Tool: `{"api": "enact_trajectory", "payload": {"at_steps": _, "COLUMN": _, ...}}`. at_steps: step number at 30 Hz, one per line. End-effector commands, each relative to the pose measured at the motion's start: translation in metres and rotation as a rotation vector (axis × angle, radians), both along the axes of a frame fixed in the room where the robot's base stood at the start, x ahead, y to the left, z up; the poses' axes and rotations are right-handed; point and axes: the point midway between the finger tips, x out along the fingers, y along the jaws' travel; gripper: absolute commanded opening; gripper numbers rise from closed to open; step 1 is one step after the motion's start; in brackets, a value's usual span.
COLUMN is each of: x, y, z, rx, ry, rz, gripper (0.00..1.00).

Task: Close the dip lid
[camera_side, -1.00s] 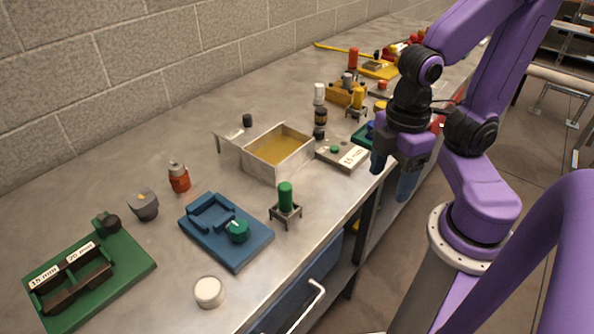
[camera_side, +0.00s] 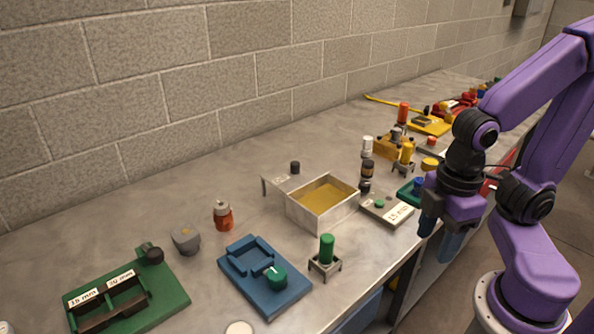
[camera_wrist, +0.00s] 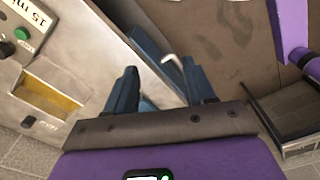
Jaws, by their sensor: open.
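The dip tank (camera_side: 325,212) is a pale open-topped box with yellow liquid inside, near the middle of the bench in the side view. Its lid (camera_side: 283,184) appears as a flat pale plate swung out at the tank's back left, leaving the top uncovered. A black knob (camera_side: 295,167) shows at the lid. In the wrist view the tank (camera_wrist: 42,92) is at the left, the knob (camera_wrist: 28,122) below it. My gripper (camera_side: 440,236) is open and empty by the bench's front edge, right of the tank; its fingers also show in the wrist view (camera_wrist: 160,88).
The 15 mm block (camera_side: 386,210) lies between the tank and my gripper. A green cylinder on a stand (camera_side: 327,250) and a blue fixture (camera_side: 264,277) are in front of the tank. A drawer handle (camera_wrist: 173,64) is below the bench edge.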

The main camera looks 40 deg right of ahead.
Motion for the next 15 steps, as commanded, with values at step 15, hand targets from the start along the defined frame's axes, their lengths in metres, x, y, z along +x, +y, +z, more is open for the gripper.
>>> {"api": "enact_trajectory", "payload": {"at_steps": 15, "x": 0.174, "y": 0.031, "z": 0.048, "rx": 0.142, "ry": -0.098, "rz": -0.404, "gripper": 0.54}}
